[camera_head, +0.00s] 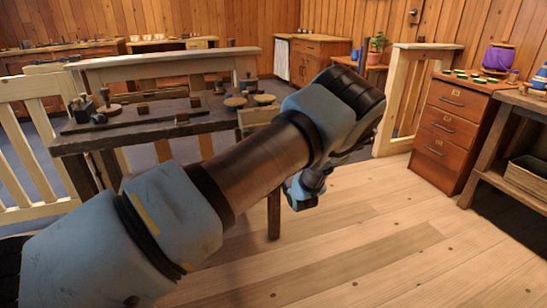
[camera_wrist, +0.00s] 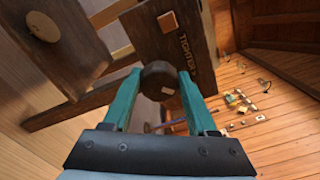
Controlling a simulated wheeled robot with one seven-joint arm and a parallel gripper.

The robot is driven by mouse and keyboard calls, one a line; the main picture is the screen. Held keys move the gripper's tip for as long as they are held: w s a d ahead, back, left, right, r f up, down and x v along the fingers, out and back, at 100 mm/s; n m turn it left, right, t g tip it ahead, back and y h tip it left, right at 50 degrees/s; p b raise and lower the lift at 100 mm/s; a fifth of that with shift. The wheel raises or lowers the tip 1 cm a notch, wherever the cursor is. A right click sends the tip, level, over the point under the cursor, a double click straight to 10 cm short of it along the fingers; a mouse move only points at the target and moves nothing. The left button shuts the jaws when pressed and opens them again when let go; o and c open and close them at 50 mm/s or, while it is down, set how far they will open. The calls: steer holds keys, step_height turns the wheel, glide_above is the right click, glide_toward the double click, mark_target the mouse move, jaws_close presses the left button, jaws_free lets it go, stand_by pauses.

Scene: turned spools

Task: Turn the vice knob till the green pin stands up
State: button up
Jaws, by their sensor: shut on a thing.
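In the wrist view my gripper (camera_wrist: 159,84) has its two teal fingers on either side of a dark round knob (camera_wrist: 160,73), shut on it. The knob has a small pale mark on its face. It sits by the lower edge of a dark wooden plate (camera_wrist: 150,38) lettered "TIGHTER", with a small orange-brown square (camera_wrist: 168,22) above the lettering. I cannot make out a green pin in either view. In the head view my arm hides the gripper and the knob.
A dark workbench (camera_head: 150,128) with discs and small tools stands at left, behind my arm. A red-brown drawer cabinet (camera_head: 450,125) and a side bench (camera_head: 500,130) stand at right. A pale wooden railing (camera_head: 20,150) runs at left. The plank floor (camera_head: 370,240) is clear.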

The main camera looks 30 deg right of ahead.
steer(key=shift+s+d+f, duration=0.1)
steer(key=shift+s+f, duration=0.15)
steer(key=o, duration=1)
steer(key=shift+c, duration=0.2)
steer(key=o, duration=0.4)
steer(key=shift+w+r, duration=0.15)
steer(key=s+a, duration=0.1)
steer(key=s, duration=0.9)
steer(key=shift+s+a, duration=0.2)
steer(key=shift+s, duration=0.2)
